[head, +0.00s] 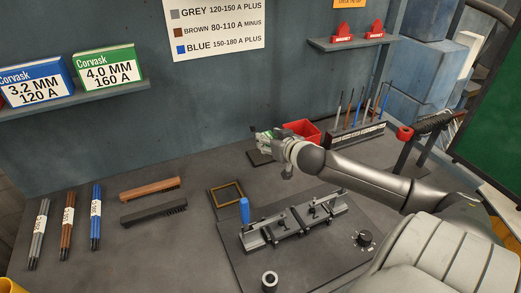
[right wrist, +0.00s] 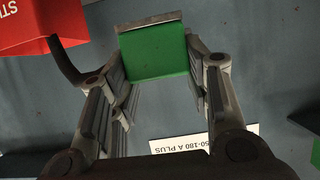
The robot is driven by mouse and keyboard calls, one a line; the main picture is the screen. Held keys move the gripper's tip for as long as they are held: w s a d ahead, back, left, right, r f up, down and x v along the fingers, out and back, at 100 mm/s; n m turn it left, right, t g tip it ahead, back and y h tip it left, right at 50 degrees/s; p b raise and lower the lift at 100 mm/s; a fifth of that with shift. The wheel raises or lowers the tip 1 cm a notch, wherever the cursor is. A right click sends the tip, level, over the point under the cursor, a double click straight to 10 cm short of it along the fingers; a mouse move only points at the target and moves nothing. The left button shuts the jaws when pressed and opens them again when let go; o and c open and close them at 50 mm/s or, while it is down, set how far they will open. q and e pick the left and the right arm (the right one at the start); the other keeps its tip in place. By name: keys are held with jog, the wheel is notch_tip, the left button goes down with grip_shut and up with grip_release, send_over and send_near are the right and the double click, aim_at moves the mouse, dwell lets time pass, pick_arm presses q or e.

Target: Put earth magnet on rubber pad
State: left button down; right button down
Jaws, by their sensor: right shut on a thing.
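The green block that I take for the earth magnet (right wrist: 152,50) is between the fingers of my right gripper (right wrist: 155,80). It has a grey edge along its top in the right wrist view. In the head view my right gripper (head: 268,145) reaches in from the right and mostly hides the block. A flat dark pad (head: 256,160), probably the rubber pad, lies on the bench under and beside the gripper, partly covered by it. I cannot tell the gap between block and pad. My left gripper is not in view.
A red bin (head: 303,129) stands close behind the right gripper, and also shows in the right wrist view (right wrist: 45,22). A rod holder (head: 357,135) is right of it. A framed square (head: 226,194) and a metal fixture (head: 292,222) lie in front. Brushes and rods lie left.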

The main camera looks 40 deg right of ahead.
aim_at(266, 133)
jog(key=x, duration=0.4)
jog(key=shift+w+d+r+p, duration=0.1)
jog(key=shift+d+r+p, duration=0.1)
jog(key=shift+r+p, duration=0.1)
jog(key=w+f, duration=0.1)
jog(key=f, duration=0.1)
jog(key=w+d+f, duration=0.1)
jog(key=w+f, duration=0.1)
jog(key=shift+w+d+f, duration=0.15)
jog(key=shift+w+f, duration=0.05)
jog(key=shift+f, duration=0.2)
jog(key=shift+w+d+f, duration=0.1)
jog(key=shift+w+f, duration=0.2)
jog(key=shift+f, duration=0.15)
jog(key=shift+w+f, duration=0.2)
jog(key=shift+f, duration=0.2)
notch_tip(266, 133, down, 3)
jog(key=shift+r+p, duration=0.15)
jog(key=shift+p, duration=0.35)
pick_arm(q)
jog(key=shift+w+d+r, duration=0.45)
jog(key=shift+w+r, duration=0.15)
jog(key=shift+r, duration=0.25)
